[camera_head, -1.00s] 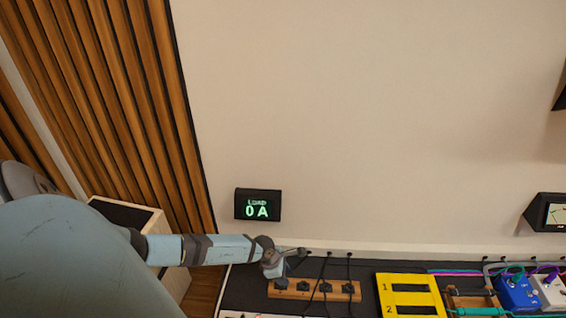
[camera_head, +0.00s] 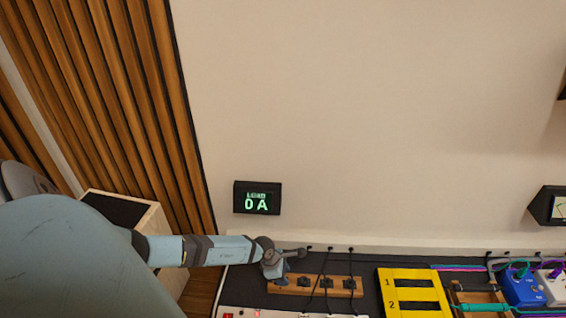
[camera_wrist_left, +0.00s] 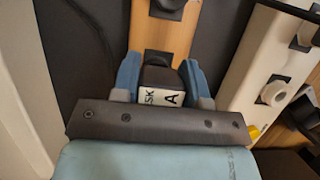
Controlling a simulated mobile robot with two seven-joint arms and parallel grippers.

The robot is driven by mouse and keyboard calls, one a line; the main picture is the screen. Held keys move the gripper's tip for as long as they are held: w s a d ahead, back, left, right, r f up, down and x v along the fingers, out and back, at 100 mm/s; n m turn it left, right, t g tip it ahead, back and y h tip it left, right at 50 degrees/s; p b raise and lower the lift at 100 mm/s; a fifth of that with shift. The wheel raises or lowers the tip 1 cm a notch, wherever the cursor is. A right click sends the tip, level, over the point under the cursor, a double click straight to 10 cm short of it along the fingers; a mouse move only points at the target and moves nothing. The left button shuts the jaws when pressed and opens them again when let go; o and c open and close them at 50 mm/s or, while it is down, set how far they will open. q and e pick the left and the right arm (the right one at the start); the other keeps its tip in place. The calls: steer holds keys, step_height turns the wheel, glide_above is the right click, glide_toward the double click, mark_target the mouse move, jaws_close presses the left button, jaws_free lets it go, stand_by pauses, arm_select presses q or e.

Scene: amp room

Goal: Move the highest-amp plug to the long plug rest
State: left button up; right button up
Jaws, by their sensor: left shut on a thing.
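My left gripper (camera_head: 277,277) is at the left end of a long wooden plug rest (camera_head: 317,292). In the left wrist view its blue fingers (camera_wrist_left: 161,76) are shut on a black plug (camera_wrist_left: 158,75) with a white label showing "A" and partial letters. The held plug is over the near end of the wooden rest (camera_wrist_left: 158,40); I cannot tell whether it is seated. Other black plugs (camera_head: 326,282) with cables sit along the rest. My right gripper is not in view.
A white power strip (camera_head: 284,315) runs along the front and also shows in the wrist view (camera_wrist_left: 262,60). A yellow panel (camera_head: 412,272) marked 1 and 2 and a blue pedal (camera_head: 522,288) are to the right.

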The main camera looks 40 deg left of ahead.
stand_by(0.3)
arm_select(q)
steer(key=o, duration=0.9)
steer(key=shift+o, duration=0.6)
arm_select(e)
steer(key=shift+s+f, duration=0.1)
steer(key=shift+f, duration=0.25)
arm_select(q)
steer(key=shift+r, duration=0.15)
steer(key=shift+s+a+r+p, duration=0.1)
steer(key=shift+a+r+p, duration=0.05)
steer(key=shift+r+p, duration=0.2)
steer(key=p+v, duration=0.6)
steer(key=v, duration=0.6)
steer(key=shift+r, duration=0.4)
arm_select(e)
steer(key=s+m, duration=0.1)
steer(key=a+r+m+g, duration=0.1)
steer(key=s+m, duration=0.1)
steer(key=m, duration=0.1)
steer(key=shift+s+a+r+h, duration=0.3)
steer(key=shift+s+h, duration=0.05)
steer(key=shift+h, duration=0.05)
